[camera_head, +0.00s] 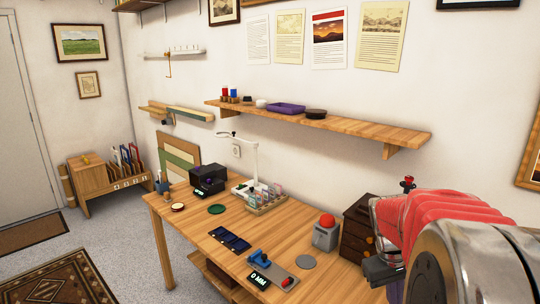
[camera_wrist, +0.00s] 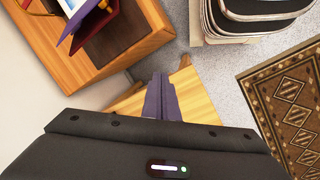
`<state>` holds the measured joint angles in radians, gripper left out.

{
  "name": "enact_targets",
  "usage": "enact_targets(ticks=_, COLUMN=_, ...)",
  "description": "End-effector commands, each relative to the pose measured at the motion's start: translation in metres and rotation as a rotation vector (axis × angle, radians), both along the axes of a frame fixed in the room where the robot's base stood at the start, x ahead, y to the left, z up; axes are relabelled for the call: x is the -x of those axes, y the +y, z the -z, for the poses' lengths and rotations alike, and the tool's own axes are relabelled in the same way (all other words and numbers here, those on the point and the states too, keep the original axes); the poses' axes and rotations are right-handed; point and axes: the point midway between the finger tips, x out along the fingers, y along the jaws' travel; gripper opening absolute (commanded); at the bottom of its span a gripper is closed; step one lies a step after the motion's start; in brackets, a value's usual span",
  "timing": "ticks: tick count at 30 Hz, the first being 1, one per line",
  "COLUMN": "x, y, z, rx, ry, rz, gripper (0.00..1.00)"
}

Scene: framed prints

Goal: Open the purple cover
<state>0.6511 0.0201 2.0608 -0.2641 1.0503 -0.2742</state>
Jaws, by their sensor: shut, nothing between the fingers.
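No single thing is clearly the purple cover. In the wrist view, a purple-edged, book-like thing (camera_wrist: 98,22) lies at the top left over a wooden surface, partly cut off by the frame. In the head view my arm is at the right and hides part of the table.
The wooden table (camera_head: 190,229) holds dark blue panels (camera_head: 230,239), a rack of small items (camera_head: 266,198), a grey box with a red dome (camera_head: 326,232) and a dark drawer cabinet (camera_head: 356,229). In the wrist view, a stack with dark tops (camera_wrist: 262,8) and a patterned rug (camera_wrist: 290,105) are at right.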

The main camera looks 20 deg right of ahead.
Motion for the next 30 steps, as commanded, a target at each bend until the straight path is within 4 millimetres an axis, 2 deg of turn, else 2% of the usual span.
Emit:
enact_targets(ticks=1, x=-0.003, y=0.016, z=-0.004, rx=0.002, ry=-0.031, rz=0.004, gripper=0.0)
enact_targets(ticks=3, x=-0.007, y=0.036, z=-0.008, rx=0.0, ry=-0.074, rz=0.017, gripper=0.0)
enact_targets(ticks=13, x=-0.012, y=0.127, z=-0.024, rx=-0.031, ry=-0.251, rz=0.036, gripper=0.0)
enact_targets(ticks=21, x=-0.003, y=0.194, z=-0.035, rx=-0.075, ry=-0.375, rz=-0.005, gripper=0.0)
enact_targets(ticks=30, x=0.016, y=0.258, z=-0.048, rx=-0.123, ry=-0.486, rz=-0.137, gripper=0.0)
